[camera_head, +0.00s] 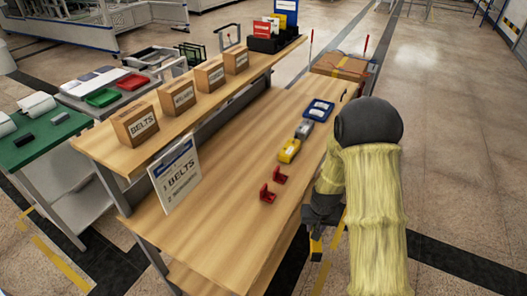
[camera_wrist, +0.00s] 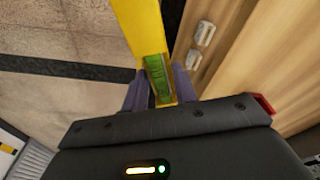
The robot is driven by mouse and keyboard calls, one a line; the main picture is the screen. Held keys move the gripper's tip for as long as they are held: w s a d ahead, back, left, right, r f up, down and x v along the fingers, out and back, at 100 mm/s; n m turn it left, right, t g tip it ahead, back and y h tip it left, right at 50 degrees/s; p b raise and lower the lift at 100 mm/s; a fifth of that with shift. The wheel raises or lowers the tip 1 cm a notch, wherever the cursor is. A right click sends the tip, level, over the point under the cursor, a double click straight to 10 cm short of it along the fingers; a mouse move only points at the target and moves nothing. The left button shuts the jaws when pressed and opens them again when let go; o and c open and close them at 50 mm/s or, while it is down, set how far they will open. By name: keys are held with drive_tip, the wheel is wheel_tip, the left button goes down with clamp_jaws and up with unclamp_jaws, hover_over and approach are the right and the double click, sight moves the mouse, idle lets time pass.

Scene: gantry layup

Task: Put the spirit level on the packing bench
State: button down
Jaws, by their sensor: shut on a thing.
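The spirit level (camera_wrist: 143,28) is a yellow bar with a green part between my fingers in the wrist view. A short yellow piece of it (camera_head: 316,248) shows below my gripper in the head view; my arm hides the rest. My gripper (camera_wrist: 159,85) is shut on the level. In the head view my gripper (camera_head: 317,232) is just off the right edge of the packing bench (camera_head: 215,240), with the level apart from the bench top as far as I can see. The wooden bench also shows at the right of the wrist view (camera_wrist: 235,60).
Two red brackets (camera_head: 268,194), a yellow item (camera_head: 289,150), a grey item (camera_head: 303,130) and a blue tray (camera_head: 318,110) line the bench's right side. The bench's near part is clear.

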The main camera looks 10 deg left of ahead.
drive_tip(key=s+a+r, duration=0.1)
drive_tip(key=a+r, duration=0.1)
drive_tip(key=a, duration=0.6)
drive_tip(key=s+a+r, duration=0.1)
drive_tip(key=a+r, duration=0.2)
drive_tip(key=a, duration=0.5)
drive_tip(key=s+a+r+b, duration=0.1)
drive_tip(key=a+r, duration=0.2)
drive_tip(key=a, duration=0.6)
drive_tip(key=shift+s+r, duration=0.2)
drive_tip(key=shift+s, duration=0.2)
drive_tip(key=shift+d, duration=0.1)
hover_over(239, 239)
drive_tip(key=f, duration=0.6)
drive_tip(key=shift+s+d+f+p, duration=0.1)
drive_tip(key=shift+s+f+p, duration=0.15)
drive_tip(key=shift+p, duration=0.15)
drive_tip(key=shift+s+r, duration=0.1)
drive_tip(key=shift+f, duration=1.9)
drive_tip(key=shift+f, duration=0.1)
